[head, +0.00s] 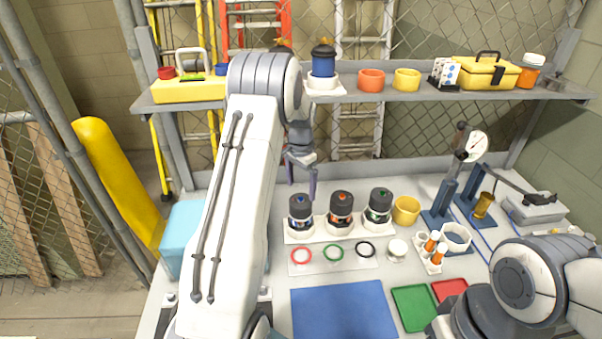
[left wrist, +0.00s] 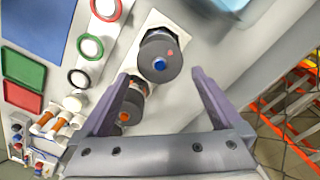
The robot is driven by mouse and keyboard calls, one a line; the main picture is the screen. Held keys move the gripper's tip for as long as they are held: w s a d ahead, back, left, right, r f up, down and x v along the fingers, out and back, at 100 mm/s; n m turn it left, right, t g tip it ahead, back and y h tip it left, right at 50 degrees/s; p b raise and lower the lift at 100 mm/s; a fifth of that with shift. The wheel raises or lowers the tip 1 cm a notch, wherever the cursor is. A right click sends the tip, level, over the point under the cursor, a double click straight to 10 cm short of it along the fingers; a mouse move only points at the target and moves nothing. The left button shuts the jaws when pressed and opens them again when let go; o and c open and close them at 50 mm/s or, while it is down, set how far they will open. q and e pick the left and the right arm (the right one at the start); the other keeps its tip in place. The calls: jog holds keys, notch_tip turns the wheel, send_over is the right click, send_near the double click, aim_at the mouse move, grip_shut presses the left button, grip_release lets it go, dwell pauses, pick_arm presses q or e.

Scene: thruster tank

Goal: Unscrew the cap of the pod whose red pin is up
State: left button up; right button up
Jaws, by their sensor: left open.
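Three dark-capped pods stand in a row on a white base: a blue-marked pod (head: 300,213), an orange-marked pod (head: 341,212) and a green-marked pod (head: 378,207). In the left wrist view the blue-marked pod (left wrist: 160,57) shows a round dark cap with a blue centre and a small red spot beside it. The orange-marked pod (left wrist: 130,105) is partly hidden by a finger there. My left gripper (head: 302,190) is open and empty, pointing down above the blue-marked pod. In the wrist view its fingertips (left wrist: 160,75) lie either side of that cap, apparently not touching.
Red, green and black rings lie on a white strip (head: 316,262) before the pods. A yellow cup (head: 406,210), orange-capped vials (head: 434,246) and a gauge stand (head: 471,146) are to the right. A shelf (head: 430,92) crosses behind. A blue mat (head: 343,310) lies clear in front.

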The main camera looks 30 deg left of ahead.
aim_at(301, 198)
pick_arm(q)
notch_tip(301, 198, down, 6)
jog(key=shift+f+p, duration=0.1)
jog(key=shift+p, duration=0.7)
jog(key=c, duration=1)
jog(key=o, duration=0.4)
jog(key=c, duration=0.3)
